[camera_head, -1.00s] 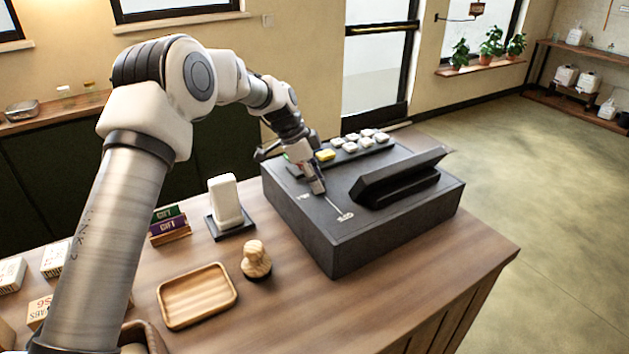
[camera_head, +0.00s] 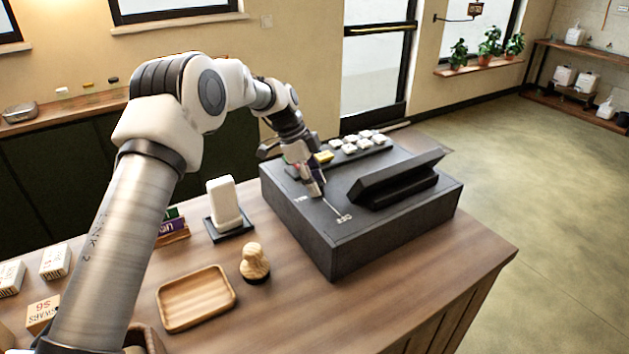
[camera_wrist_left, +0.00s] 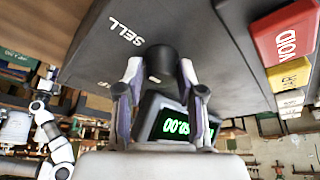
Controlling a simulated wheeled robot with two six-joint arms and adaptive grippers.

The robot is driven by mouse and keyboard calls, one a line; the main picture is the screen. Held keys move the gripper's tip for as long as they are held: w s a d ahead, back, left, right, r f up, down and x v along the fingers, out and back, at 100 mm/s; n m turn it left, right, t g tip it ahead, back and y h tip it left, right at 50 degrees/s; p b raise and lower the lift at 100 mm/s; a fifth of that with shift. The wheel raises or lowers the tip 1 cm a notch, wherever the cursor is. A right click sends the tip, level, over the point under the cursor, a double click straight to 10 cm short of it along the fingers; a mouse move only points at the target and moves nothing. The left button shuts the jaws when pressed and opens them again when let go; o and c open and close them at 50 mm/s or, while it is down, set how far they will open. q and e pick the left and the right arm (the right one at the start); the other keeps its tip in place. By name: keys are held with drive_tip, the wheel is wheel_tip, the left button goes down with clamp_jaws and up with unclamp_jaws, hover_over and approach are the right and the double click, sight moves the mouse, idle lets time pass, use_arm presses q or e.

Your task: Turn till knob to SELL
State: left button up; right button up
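The till (camera_head: 380,235) is a dark grey box on the wooden counter, with a tilted screen, keys and white lettering on top. My left gripper (camera_head: 316,190) points down at the top of the till. In the left wrist view the round dark knob (camera_wrist_left: 160,62) stands between the two fingertips of my left gripper (camera_wrist_left: 160,70), one on each side. Whether both fingers press on it cannot be made out. A small white mark shows on the knob. The white SELL label (camera_wrist_left: 125,31) lies to the knob's left in that view. My right gripper is not in view.
The till's green-lit display (camera_wrist_left: 176,125) is close below the fingers in the wrist view. A red VOID key (camera_wrist_left: 284,32) and a yellow key (camera_wrist_left: 289,75) are at right. A wooden tray (camera_head: 196,298), stamp (camera_head: 254,262) and white card reader (camera_head: 224,202) stand left of the till.

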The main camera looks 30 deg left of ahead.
use_arm(q)
drive_tip(key=o, duration=0.3)
drive_tip(key=shift+d+f, duration=0.1)
drive_tip(key=shift+f, duration=0.1)
drive_tip(key=shift+r, duration=0.1)
drive_tip(key=w+v, duration=0.1)
drive_tip(key=v, duration=1)
drive_tip(key=shift+s+r, duration=0.4)
drive_tip(key=shift+s, duration=0.05)
drive_tip(key=shift+f, duration=0.1)
